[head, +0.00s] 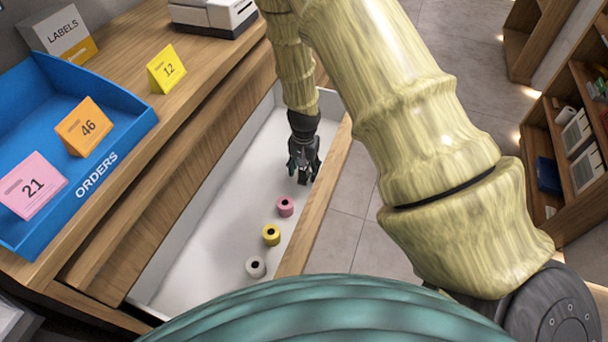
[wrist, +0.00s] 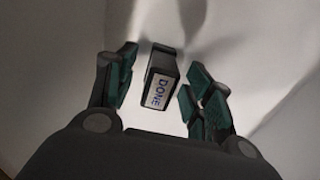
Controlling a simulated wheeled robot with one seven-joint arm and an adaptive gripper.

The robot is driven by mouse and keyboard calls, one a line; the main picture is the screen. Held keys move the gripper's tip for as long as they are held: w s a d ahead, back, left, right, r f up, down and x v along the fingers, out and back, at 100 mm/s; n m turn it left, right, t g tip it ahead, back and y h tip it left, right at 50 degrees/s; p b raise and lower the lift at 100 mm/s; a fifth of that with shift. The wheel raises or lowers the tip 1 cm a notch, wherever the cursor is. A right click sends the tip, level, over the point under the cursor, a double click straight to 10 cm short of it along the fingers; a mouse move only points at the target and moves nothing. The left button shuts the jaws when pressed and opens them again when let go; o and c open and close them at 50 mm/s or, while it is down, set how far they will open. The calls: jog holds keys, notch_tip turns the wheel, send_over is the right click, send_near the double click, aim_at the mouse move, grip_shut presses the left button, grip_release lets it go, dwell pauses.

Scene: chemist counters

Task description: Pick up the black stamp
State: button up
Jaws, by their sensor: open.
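The black stamp (wrist: 161,77) shows in the wrist view, a dark block with a white label reading "DONE". It is between the two open finger pads of my gripper (wrist: 165,92), with a gap on each side. The stamp is at the white floor of an open drawer (head: 203,235). In the head view my gripper (head: 302,172) reaches down into the drawer near its far right part. The stamp cannot be made out there, behind or under the fingers.
The drawer's wooden front (head: 318,205) is close on the right. A blue orders tray (head: 128,105) with numbered cards and a yellow card (head: 166,69) stand on the counter.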

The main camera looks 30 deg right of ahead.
jog(key=shift+f, duration=0.65)
jog(key=c, duration=1.1)
jog(key=shift+r, duration=0.15)
notch_tip(320, 180, up, 10)
jog(key=shift+f+p, duration=0.1)
jog(key=shift+p, duration=0.95)
